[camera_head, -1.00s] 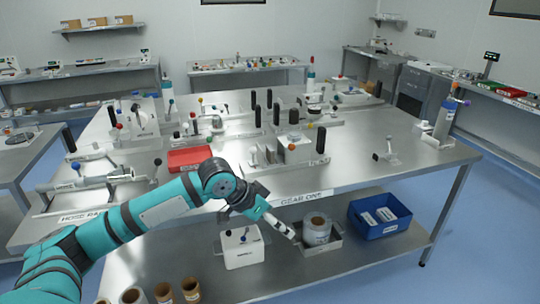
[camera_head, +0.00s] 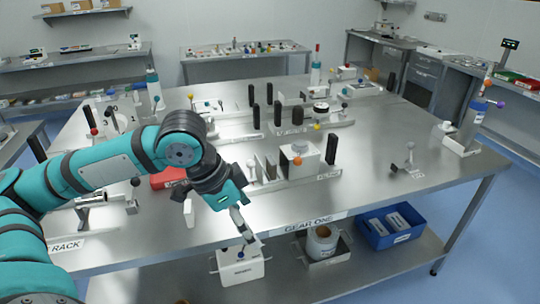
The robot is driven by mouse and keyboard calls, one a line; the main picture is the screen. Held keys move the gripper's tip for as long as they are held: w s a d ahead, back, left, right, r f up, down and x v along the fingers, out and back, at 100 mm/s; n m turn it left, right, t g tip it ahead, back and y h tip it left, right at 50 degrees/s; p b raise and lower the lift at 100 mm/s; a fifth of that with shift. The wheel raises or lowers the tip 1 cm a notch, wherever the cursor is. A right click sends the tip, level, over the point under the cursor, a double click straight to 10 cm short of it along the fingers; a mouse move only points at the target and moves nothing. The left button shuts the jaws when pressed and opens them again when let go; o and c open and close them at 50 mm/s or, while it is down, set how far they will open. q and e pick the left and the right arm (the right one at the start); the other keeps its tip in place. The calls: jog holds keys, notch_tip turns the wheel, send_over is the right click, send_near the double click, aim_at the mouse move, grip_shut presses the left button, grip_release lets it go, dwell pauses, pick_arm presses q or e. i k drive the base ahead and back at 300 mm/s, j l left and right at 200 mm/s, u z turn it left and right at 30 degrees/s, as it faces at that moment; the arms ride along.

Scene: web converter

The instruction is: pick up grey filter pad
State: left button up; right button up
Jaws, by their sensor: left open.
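My left gripper (camera_head: 219,230) is open and empty. It points down over the front edge of the steel table, with its two fingers spread apart. Thin upright pads stand in a holder behind and to the right of it. One looks grey (camera_head: 259,166) and a browner one (camera_head: 270,166) is beside it; I cannot tell for sure which is the grey filter pad. The gripper is apart from both. My right gripper is not in view.
A white block (camera_head: 299,160) with an orange knob and dark upright posts stand right of the pads. A red box (camera_head: 168,178) is partly behind my arm. The lower shelf holds a white box (camera_head: 241,266), a roll in a tray (camera_head: 321,243) and a blue bin (camera_head: 389,227). The table's front right (camera_head: 400,195) is clear.

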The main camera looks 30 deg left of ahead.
aim_at(271, 165)
jog(key=i+j, duration=1.05)
